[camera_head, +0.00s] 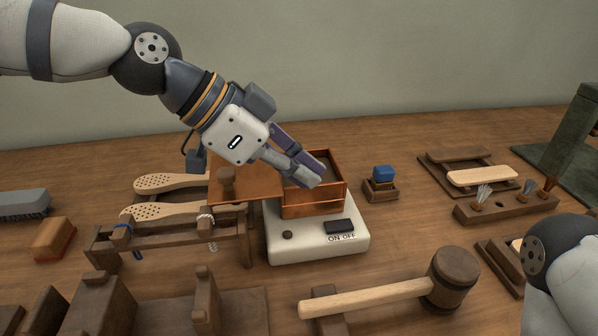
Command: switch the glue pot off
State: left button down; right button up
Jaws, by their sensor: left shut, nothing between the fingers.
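The glue pot is a square copper-coloured pot (313,209) on a cream base (318,248) in the middle of the table. Its front holds a dark rocker switch (339,227) with "ON OFF" lettered below it, and a small round dark knob (287,235) to the left. A flat copper-coloured lid (246,184) with a knob lies to the pot's left. My left gripper (316,176) is shut and empty, its fingertips over the pot, behind and above the switch. I cannot tell which way the switch is tipped. My right gripper is out of view; only part of that arm shows at the lower right.
A wooden rack (175,235) stands close to the base's left, with perforated brush backs (170,183) behind it. A mallet (385,295) lies in front. A small blue-topped block (383,174) and a bristle-tuft holder (505,205) are to the right.

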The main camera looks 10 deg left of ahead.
aim_at(350, 226)
pick_arm(q)
jog(key=x, duration=0.6)
jog(key=shift+f+b, duration=0.2)
jog(key=shift+b, duration=0.1)
notch_tip(350, 226, down, 2)
jog(key=shift+f, duration=0.2)
jog(key=shift+w+f, duration=0.1)
jog(key=shift+f, duration=0.55)
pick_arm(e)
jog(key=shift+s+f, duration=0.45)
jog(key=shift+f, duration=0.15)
